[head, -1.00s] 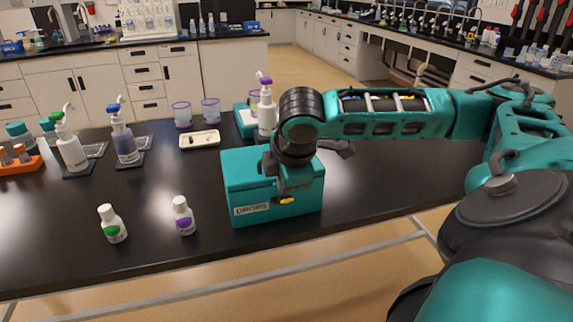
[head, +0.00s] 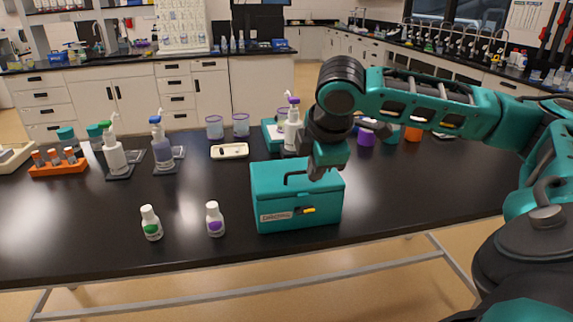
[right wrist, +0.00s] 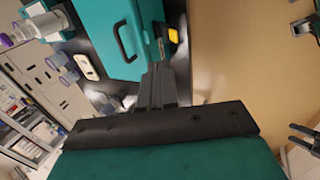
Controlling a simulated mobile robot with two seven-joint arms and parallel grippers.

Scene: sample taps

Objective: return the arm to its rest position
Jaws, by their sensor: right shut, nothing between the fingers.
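My right arm reaches in from the right in the head view, bent at a black joint. My right gripper (head: 317,174) points down at the top of the teal box labelled DROPS (head: 278,216). Its fingers are shut and empty. The box is closed, with a black handle on its lid and a yellow latch (head: 308,210) in front. The right wrist view shows the shut fingers (right wrist: 158,75) beside the teal box (right wrist: 108,32), with its handle and yellow latch visible. Whether the fingers touch the lid is unclear.
A green-labelled bottle (head: 151,223) and a purple-labelled bottle (head: 214,219) stand left of the box. Pump bottles (head: 163,147), a white tray (head: 229,151) and an orange rack (head: 58,164) stand behind. The bench (head: 420,195) is clear right of the box.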

